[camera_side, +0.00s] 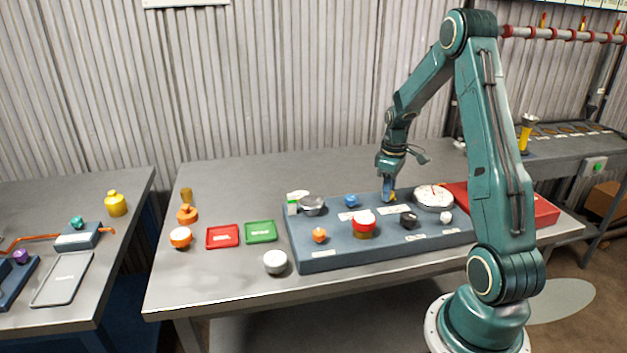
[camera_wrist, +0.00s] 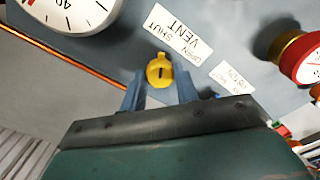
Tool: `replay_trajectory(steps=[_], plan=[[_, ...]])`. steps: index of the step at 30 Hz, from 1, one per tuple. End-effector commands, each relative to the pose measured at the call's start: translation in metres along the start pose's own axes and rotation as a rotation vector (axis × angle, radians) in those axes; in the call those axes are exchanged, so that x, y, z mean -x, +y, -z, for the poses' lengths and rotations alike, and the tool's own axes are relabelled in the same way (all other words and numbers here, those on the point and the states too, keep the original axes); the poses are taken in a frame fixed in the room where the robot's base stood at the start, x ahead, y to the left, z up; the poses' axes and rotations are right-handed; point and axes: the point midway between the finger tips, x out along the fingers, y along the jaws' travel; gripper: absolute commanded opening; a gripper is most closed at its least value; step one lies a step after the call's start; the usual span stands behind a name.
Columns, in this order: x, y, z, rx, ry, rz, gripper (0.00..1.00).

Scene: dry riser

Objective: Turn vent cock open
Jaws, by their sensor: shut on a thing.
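The vent cock (camera_wrist: 159,72) is a small yellow knob with a dark slot. It stands on the blue-grey panel (camera_side: 318,262) beside a white label (camera_wrist: 179,30) reading VENT, with OPEN and SHUT. In the wrist view the knob's narrow tip points up, towards the label; I cannot tell which word it marks. My gripper (camera_side: 389,195) reaches down to the panel's back part, left of the large white gauge (camera_side: 433,196). Its two blue-grey fingers are shut on the cock, one at each side. In the side view the cock is mostly hidden by the fingers.
On the panel are a red-and-brass gauge (camera_side: 363,223), a blue knob (camera_side: 351,200), an orange knob (camera_side: 319,235) and a black knob (camera_side: 408,220). A red box (camera_side: 540,208) lies to the right. Red (camera_side: 222,237) and green (camera_side: 260,232) trays are to the left.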

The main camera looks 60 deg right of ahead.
Motion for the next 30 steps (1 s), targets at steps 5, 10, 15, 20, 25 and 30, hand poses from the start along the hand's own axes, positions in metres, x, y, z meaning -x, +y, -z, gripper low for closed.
replay_trajectory(steps=[5,10,15,20,25,30], plan=[[0.0008,0.0001,0.0,-0.157,0.0,-0.001,0.08],[0.0009,0.0,0.0001,-0.319,0.0,-0.001,0.08],[0.001,0.0,0.0001,-0.48,0.0,-0.001,0.08],[0.0011,0.0,0.0001,-0.632,0.0,-0.001,0.08],[0.0012,0.0,0.0002,-0.793,0.001,-0.001,0.08],[0.0012,0.0,0.0002,-0.954,0.001,-0.001,0.08]])
